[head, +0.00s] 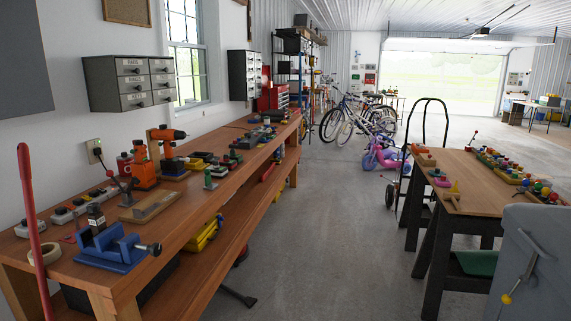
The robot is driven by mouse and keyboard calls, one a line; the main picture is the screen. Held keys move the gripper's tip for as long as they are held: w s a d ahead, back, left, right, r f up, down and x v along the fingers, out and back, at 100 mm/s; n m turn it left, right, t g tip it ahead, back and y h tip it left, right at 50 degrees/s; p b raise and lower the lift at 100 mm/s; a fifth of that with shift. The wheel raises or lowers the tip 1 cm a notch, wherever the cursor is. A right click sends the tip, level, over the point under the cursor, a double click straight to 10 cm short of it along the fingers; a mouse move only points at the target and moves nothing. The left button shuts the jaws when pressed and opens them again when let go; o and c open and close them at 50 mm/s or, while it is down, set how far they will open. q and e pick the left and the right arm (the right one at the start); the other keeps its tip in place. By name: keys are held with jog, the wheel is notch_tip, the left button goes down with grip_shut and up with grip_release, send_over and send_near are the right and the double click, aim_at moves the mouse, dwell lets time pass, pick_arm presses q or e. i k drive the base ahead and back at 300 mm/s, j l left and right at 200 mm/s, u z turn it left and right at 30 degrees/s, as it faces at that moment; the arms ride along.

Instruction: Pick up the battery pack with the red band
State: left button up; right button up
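The long wooden workbench (185,222) runs along the left wall and carries many small tools and packs. A small dark block with some red on it (236,157) lies among similar dark blocks toward the middle of the bench. Another red and black item (124,164) stands near the wall beside an orange drill (143,168). Both are too small to tell which, if either, is the battery pack with the red band. Neither of my grippers is in view.
A blue vise (108,246) sits at the bench's near end, beside a leaning red bar (33,225). A second table (480,188) with colourful small items stands at right, by a grey bin (535,265). The concrete floor (335,235) between is mostly clear.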

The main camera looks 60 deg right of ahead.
aim_at(231, 165)
jog(key=z, duration=1.55)
jog(key=i+l+u, duration=0.1)
jog(key=i, duration=0.2)
jog(key=l, duration=0.05)
